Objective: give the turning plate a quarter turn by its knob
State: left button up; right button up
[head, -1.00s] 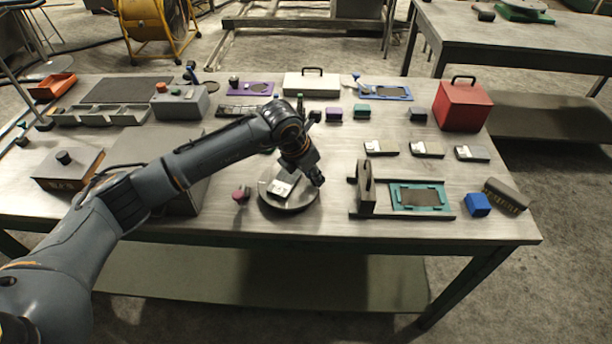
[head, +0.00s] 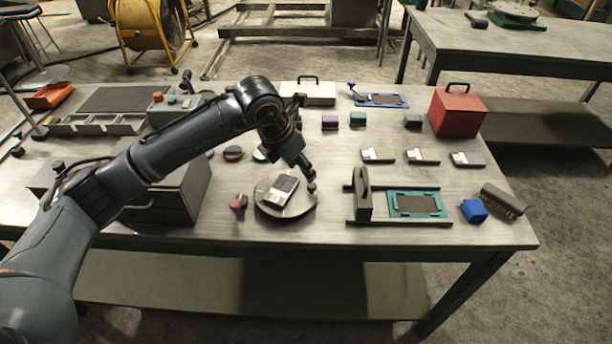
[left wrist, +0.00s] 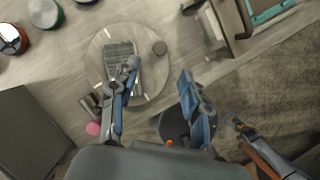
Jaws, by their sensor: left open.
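The turning plate (head: 270,207) is a grey disc near the front middle of the table; a flat grey device with a pale label (head: 284,189) lies on it. The plate fills the upper middle of the left wrist view (left wrist: 98,62). Its dark round knob (left wrist: 160,47) stands near the rim, on the right side in that view. My left gripper (left wrist: 158,80) is open, its two fingers spread on either side below the knob, with nothing between them. In the head view my left gripper (head: 306,168) is over the plate's right side.
A magenta-ended piece (head: 238,202) lies just left of the plate. A grey block (head: 180,190) stands further left. A teal-framed fixture with an upright grey part (head: 363,195) is to the right. Several small blocks and flat pieces lie behind.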

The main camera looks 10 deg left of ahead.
pick_arm(q)
jog(key=v, duration=0.3)
jog(key=shift+s+a+r, duration=0.1)
jog(key=shift+r, duration=0.2)
